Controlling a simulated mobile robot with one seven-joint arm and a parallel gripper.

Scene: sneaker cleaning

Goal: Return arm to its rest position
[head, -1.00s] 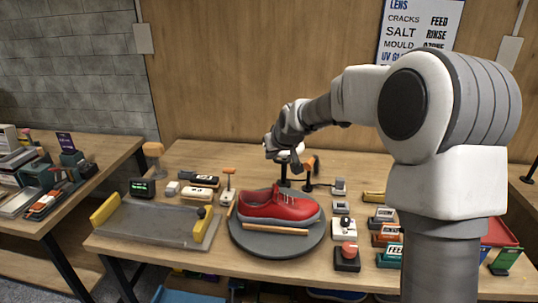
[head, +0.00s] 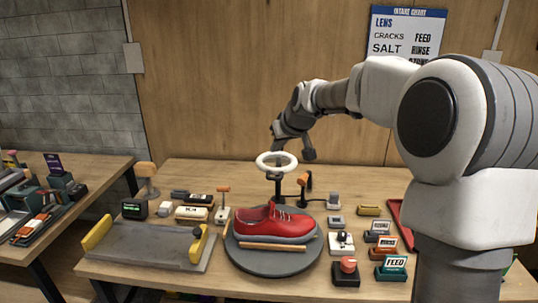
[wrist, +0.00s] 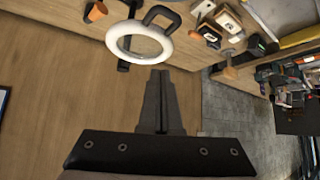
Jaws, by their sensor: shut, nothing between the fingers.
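My gripper (head: 276,130) hangs in the air above the back of the workbench, just above the white ring lamp (head: 277,163). In the wrist view my gripper's fingers (wrist: 160,78) are shut together with nothing between them, and the ring lamp (wrist: 139,42) lies beyond their tips. My arm bends down to the gripper from the right of the head view. The red sneaker (head: 272,221) sits on the round grey turntable (head: 250,262), well apart from the gripper. A wooden stick (head: 273,246) lies along the near side of the sneaker.
A grey tray (head: 150,245) with yellow ends stands left of the turntable. The red button box (head: 346,271) and several labelled blocks, including the FEED block (head: 392,268), stand to the right. A second table (head: 60,240) is at far left. The wooden wall (head: 230,80) rises behind the bench.

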